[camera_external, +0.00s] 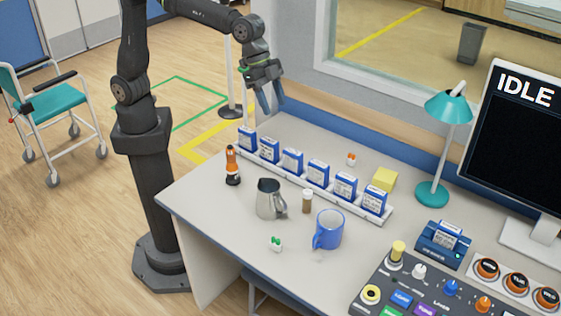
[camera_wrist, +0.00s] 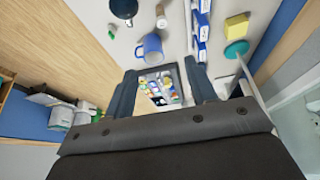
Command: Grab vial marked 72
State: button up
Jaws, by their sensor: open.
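A small brown vial (camera_external: 307,201) with a pale cap stands upright on the desk, between a steel jug and a blue mug. It also shows near the top of the wrist view (camera_wrist: 161,17). No number 72 is legible on it. A white rack (camera_external: 384,217) holds a row of several blue-and-white labelled containers (camera_external: 318,173); their markings are too small to read. My gripper (camera_external: 272,98) is open and empty, above the far left end of the rack and apart from everything. Its two fingers also frame the wrist view (camera_wrist: 163,72).
The steel jug (camera_external: 267,199), blue mug (camera_external: 328,230) and orange-black bottle (camera_external: 232,167) stand near the vial. A yellow block (camera_external: 384,180) and teal lamp (camera_external: 433,194) are behind the rack. A control panel (camera_external: 420,283), blue device (camera_external: 438,240) and monitor (camera_external: 520,130) are at right.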

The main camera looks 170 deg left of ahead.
jog(key=m+g+y, duration=0.1)
jog(key=m+g, duration=0.1)
jog(key=m, duration=2.9)
send_near(308, 199)
jog(key=x, duration=0.4)
jog(key=s+x, duration=0.1)
jog(key=x, duration=0.1)
jog(key=shift+f, duration=0.1)
jog(key=x, duration=0.5)
jog(key=shift+s, duration=0.25)
jog(key=c, duration=1.1)
